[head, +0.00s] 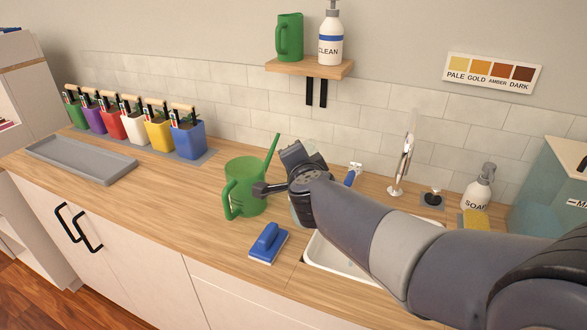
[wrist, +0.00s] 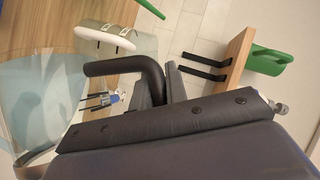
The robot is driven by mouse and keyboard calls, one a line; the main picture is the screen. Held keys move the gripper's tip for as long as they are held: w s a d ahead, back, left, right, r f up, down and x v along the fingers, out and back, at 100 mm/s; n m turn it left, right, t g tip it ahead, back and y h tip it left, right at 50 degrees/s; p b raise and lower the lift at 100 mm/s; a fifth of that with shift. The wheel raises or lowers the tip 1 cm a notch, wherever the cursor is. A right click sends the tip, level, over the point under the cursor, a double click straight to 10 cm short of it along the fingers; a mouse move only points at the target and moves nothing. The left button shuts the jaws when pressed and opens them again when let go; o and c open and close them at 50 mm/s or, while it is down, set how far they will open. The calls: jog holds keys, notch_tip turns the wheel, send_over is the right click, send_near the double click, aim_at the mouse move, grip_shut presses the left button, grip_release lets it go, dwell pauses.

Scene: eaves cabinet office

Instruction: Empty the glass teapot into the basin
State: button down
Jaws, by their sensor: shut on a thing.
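The glass teapot (wrist: 38,95) fills the left of the wrist view, clear, with a black handle (wrist: 112,68). My gripper (wrist: 166,88) is shut on that handle. In the head view my gripper (head: 298,172) is above the counter, just right of the green watering can, and it and my arm hide most of the teapot. I cannot tell how much liquid the teapot holds. The white basin (head: 318,256) is sunk in the counter in front of and below my arm, which covers much of it.
The green watering can (head: 244,188) stands close on the left. A blue scrubber (head: 268,243) lies by the basin's left edge. The tap (head: 402,165), soap bottle (head: 478,188) and yellow sponge (head: 475,219) are behind and right. A wooden shelf (head: 310,68) hangs above.

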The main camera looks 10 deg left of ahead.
jog(key=shift+s+d+r+m+t+y+b, duration=0.15)
jog(key=shift+d+r+m+t+y+b, duration=0.2)
jog(key=shift+d+b, duration=0.65)
jog(key=shift+s+d+r+m+t+y+b, duration=0.15)
jog(key=shift+d+r+m+b, duration=0.4)
jog(key=shift+b, duration=0.75)
jog(key=shift+s+d+r+m+t+y+b, duration=0.2)
jog(key=shift+d+r+b, duration=0.2)
jog(key=shift+d+b, duration=0.65)
jog(key=s+d+r+m+t+b, duration=0.1)
jog(key=d+m+t+b, duration=0.1)
jog(key=d+b, duration=0.4)
jog(key=s+d+r+m+t+y+b, duration=0.1)
jog(key=d+m+b, duration=0.3)
jog(key=b, duration=0.7)
jog(key=shift+s+d+t+y+b, duration=0.3)
jog(key=shift+d+t, duration=0.1)
jog(key=shift+d, duration=0.95)
jog(key=shift+r, duration=0.1)
